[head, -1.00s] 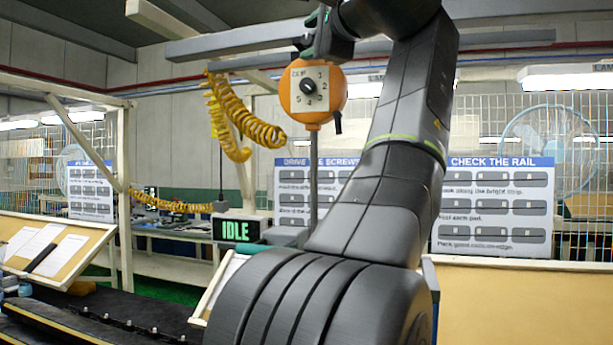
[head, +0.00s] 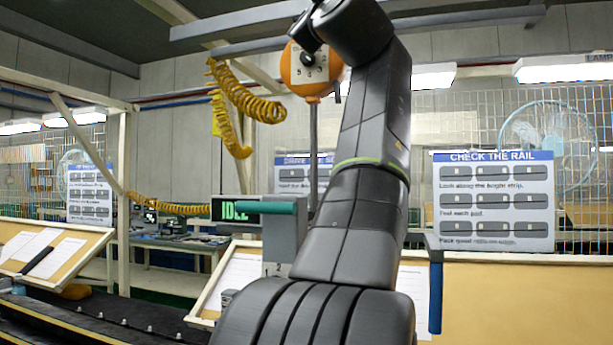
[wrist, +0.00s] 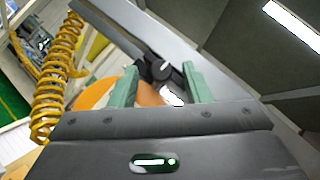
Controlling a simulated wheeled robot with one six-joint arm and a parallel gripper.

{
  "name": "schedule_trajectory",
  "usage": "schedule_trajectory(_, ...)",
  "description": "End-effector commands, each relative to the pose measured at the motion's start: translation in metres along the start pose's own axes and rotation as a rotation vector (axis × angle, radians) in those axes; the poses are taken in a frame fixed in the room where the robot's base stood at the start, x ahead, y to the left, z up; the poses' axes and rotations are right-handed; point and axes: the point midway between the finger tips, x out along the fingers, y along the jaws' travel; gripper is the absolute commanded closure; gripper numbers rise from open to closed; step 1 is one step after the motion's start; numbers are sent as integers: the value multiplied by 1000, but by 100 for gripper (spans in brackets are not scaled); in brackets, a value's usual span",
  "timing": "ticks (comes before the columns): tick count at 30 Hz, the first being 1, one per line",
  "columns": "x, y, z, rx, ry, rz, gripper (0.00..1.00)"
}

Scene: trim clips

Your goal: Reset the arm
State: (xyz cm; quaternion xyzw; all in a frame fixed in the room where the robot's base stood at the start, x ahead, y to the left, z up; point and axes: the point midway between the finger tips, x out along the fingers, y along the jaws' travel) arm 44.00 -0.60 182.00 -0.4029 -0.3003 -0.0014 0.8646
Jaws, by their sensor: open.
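My gripper (wrist: 160,84) shows in the wrist view with its two green fingers apart and nothing clearly held. An orange round dial unit (wrist: 98,94) lies behind the fingers, with a dark knob (wrist: 161,69) seen between them; I cannot tell how far beyond it is. In the head view my arm rises from bottom centre and bends at the top. Its end is by the orange dial unit (head: 309,80), covering part of the dial face. The gripper fingers are not clear in the head view.
Yellow coiled hoses (head: 245,100) hang left of the dial. A blue handle (head: 435,298) stands to the right. A dark conveyor (head: 110,325) runs at lower left.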

Motion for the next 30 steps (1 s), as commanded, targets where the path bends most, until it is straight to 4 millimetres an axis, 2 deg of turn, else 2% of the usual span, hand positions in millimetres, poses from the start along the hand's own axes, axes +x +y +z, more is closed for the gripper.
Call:
schedule_trajectory(7, 0, 2, 0, 64, 3, -65, 56)
schedule_trajectory(20, 0, 1, 1, 75, 2, -74, 56)
schedule_trajectory(30, -7, -12, 23, 198, -39, -123, 56)
